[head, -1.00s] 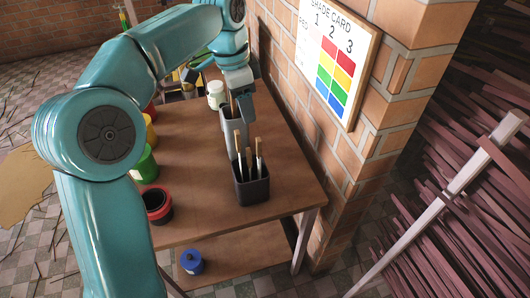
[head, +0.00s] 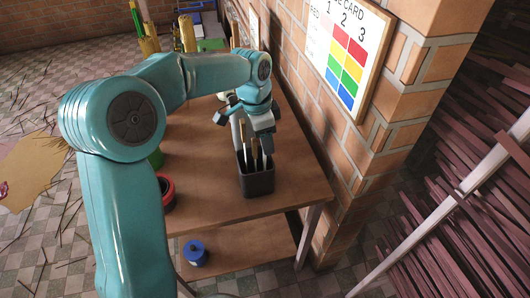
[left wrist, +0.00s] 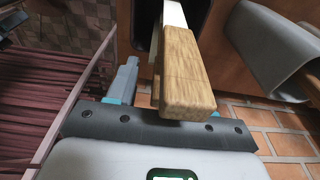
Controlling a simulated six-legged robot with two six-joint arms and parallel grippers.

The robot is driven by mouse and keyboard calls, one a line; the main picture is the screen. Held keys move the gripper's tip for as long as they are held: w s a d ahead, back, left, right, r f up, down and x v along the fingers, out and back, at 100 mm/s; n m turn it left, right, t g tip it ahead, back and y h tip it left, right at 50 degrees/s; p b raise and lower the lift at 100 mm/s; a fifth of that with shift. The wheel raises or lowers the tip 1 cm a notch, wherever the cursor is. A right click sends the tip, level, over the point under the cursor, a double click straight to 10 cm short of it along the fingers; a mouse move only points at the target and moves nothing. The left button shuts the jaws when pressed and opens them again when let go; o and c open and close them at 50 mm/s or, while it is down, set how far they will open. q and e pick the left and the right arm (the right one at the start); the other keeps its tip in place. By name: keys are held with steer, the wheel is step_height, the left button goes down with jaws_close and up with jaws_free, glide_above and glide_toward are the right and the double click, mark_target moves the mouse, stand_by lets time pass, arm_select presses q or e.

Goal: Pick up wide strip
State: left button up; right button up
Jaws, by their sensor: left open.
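A dark square holder (head: 257,181) stands near the front of the wooden table with several upright wooden-handled strips (head: 255,152) in it. My left gripper (head: 243,128) is open above the holder, pointing down over the handles. In the left wrist view a thick wooden handle (left wrist: 183,70) fills the middle, in front of the gripper's dark palm bar, with a pale strip (left wrist: 173,13) running from it towards the dark holder (left wrist: 143,25). A blue finger (left wrist: 124,80) shows left of the handle; the other finger is hidden. I cannot tell which strip is the wide one.
A brick wall with a shade card (head: 343,52) rises along the table's right side. A red-rimmed pot (head: 167,193) stands at the left table edge. A blue pot (head: 195,252) sits on the lower shelf.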

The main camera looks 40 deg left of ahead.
arm_select(q)
step_height(320, 180, down, 2)
steer(key=shift+w, duration=0.15)
steer(key=shift+c, duration=0.9)
steer(key=c, duration=0.7)
steer(key=shift+r, duration=0.1)
